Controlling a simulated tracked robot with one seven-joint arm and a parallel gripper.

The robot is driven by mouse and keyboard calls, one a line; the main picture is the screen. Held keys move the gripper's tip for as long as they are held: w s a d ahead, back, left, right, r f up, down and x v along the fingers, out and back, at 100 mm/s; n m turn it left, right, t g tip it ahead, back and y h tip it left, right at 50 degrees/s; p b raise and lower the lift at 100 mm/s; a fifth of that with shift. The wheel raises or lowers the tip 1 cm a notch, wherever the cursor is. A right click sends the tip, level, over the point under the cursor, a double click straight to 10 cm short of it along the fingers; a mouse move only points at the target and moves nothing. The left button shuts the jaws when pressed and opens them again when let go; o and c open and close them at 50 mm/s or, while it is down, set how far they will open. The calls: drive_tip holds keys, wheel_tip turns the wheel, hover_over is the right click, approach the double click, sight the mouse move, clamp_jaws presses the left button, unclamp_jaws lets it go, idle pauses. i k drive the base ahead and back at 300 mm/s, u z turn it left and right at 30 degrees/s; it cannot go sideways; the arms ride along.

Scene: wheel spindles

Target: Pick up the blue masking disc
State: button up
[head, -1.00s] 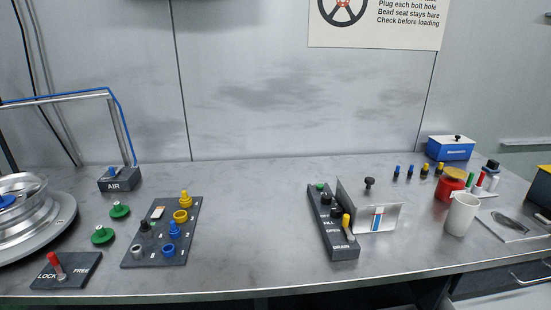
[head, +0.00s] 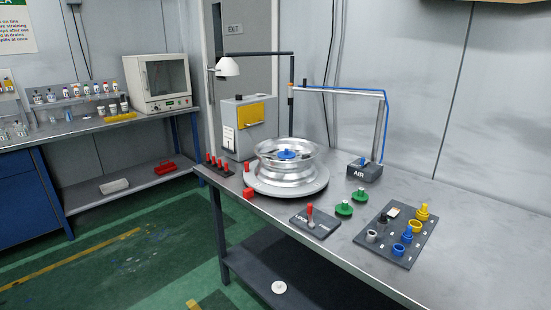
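A blue disc (head: 288,154) with a small raised middle sits at the hub of the silver wheel (head: 270,168), toward the middle of the head view. It looks like the blue masking disc. The wheel rests on a round grey turntable (head: 312,187) on the bench. Two green discs with knobs, one nearer (head: 344,208) and one farther (head: 359,195), lie on the bench right of the wheel. My gripper is not in view.
A lever box (head: 315,222) and a dark tray of plugs and rings (head: 396,236) stand at the front. A frame with a blue hose (head: 340,90) rises behind, by the AIR box (head: 365,171). Red pegs (head: 217,164) stand left. Green floor lies left of the bench.

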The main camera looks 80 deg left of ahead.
sight(285, 154)
drive_tip(key=z, duration=0.1)
drive_tip(key=i, duration=0.15)
drive_tip(key=u, duration=2.3)
drive_tip(key=k, duration=1)
drive_tip(key=u, duration=0.6)
drive_tip(key=i, duration=1)
drive_tip(key=z, duration=0.05)
